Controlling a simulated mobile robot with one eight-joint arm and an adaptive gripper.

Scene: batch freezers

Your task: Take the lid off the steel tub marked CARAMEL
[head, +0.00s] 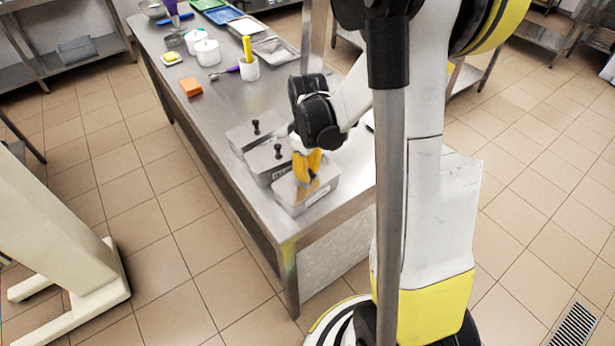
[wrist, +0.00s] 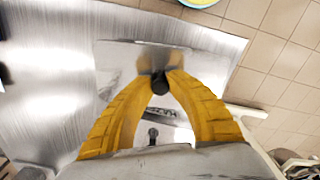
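Three steel tubs with black-knobbed lids stand in a row near the table's front end. My gripper (head: 307,163) is over the nearest tub (head: 290,201). In the wrist view its yellow fingers (wrist: 160,78) close from both sides on the black lid knob (wrist: 160,84). The shiny lid (wrist: 118,62) appears seated on its tub. Dark lettering shows between the fingers, partly hidden; I cannot read which name it is. The middle tub (head: 262,172) and the far tub (head: 238,143) have their lids on. Their labels are too small to read.
The steel table (head: 215,110) has clear room left of the tubs. Beyond are an orange block (head: 191,87), a white pot (head: 207,53), a white holder (head: 249,70) with a yellow-handled tool, and trays at the back. The table's front corner is close to the nearest tub.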

